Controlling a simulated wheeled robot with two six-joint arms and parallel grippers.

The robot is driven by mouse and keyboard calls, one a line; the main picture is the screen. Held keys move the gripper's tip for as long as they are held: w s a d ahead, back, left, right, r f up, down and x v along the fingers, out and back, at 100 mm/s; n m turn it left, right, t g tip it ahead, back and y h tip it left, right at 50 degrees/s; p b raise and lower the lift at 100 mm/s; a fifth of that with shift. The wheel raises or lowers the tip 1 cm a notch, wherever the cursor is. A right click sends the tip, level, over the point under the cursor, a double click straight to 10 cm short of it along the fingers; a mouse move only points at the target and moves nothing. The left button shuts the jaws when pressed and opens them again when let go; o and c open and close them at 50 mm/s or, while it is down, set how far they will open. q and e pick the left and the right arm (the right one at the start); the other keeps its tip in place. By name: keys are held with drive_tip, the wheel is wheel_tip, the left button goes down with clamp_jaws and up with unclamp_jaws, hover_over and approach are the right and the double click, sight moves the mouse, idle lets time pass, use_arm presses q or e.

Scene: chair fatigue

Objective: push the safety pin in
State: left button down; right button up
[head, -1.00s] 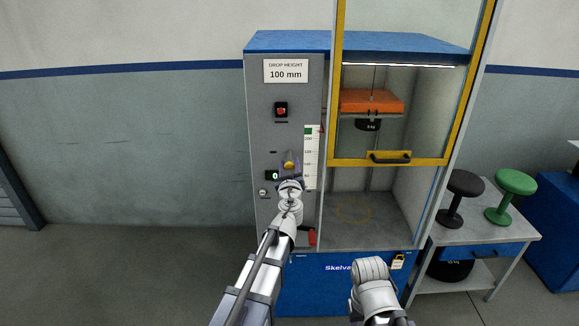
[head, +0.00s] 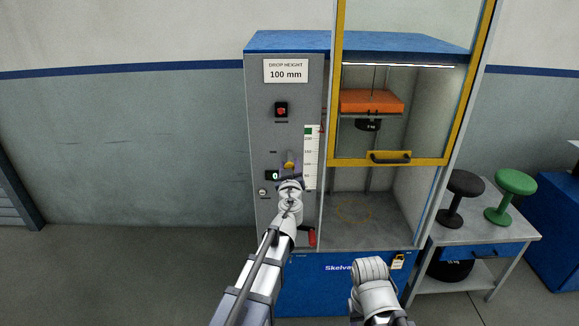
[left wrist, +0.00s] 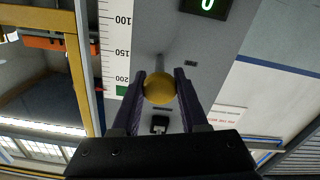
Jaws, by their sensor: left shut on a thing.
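The safety pin has a round yellow knob (left wrist: 159,88) on a thin metal rod that runs to the grey panel. In the left wrist view the knob sits between the two dark purple fingers of my left gripper (left wrist: 159,90), which are shut on it. In the head view the yellow knob (head: 289,165) shows on the panel of the drop tester, just above my left wrist. How deep the rod sits in the panel is not clear. My right arm shows at the bottom of the head view; its gripper jaws are not visible.
The panel (head: 265,130) carries a red button (head: 281,110), a green digit display (head: 272,175) and a height scale (head: 311,150). Right of it, the yellow-framed guard (head: 350,161) is raised, with an orange plate (head: 371,102) behind. Stools stand on a side table (head: 480,246).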

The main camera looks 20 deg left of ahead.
sight(289, 158)
use_arm(q)
drive_tip(key=x, duration=0.4)
drive_tip(key=shift+s, duration=0.1)
drive_tip(key=shift+c, duration=2.2)
unclamp_jaws()
drive_tip(key=shift+s+d, duration=0.1)
drive_tip(key=shift+s, duration=0.05)
drive_tip(key=v, duration=0.7)
drive_tip(key=shift+s, duration=0.3)
drive_tip(key=shift+d, duration=0.1)
